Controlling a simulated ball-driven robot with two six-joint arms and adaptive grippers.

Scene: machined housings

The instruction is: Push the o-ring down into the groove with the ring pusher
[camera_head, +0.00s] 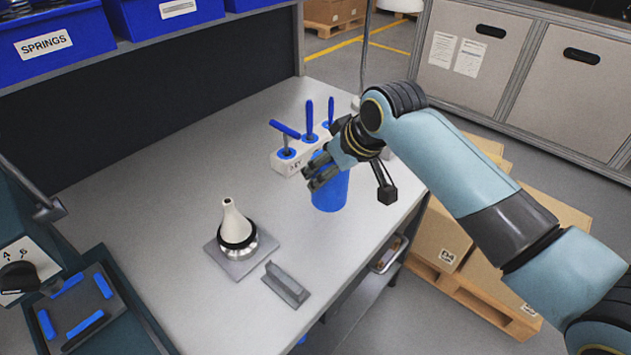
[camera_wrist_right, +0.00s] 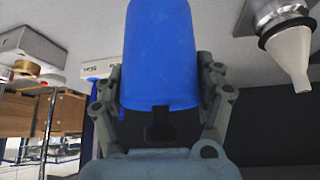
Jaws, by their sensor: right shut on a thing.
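My right gripper (camera_head: 322,176) is shut on the blue cylindrical ring pusher (camera_head: 331,198), which is upright near the bench's right edge. I cannot tell whether its base touches the bench. In the right wrist view the gripper (camera_wrist_right: 160,90) has a finger on either side of the pusher (camera_wrist_right: 160,45). A white cone (camera_head: 231,216) stands on a silver housing (camera_head: 240,254) to the left. The black o-ring (camera_head: 238,241) sits around the cone's wide base, and the groove cannot be made out. The o-ring (camera_wrist_right: 286,28) also shows in the wrist view. My left gripper is not in view.
The housing rests on a grey plate (camera_head: 221,259), with a grey block (camera_head: 287,284) beside it. A white rack (camera_head: 285,164) with blue-handled tools stands just behind the gripper. A dark tray (camera_head: 125,326) lies front left. The bench between pusher and housing is clear.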

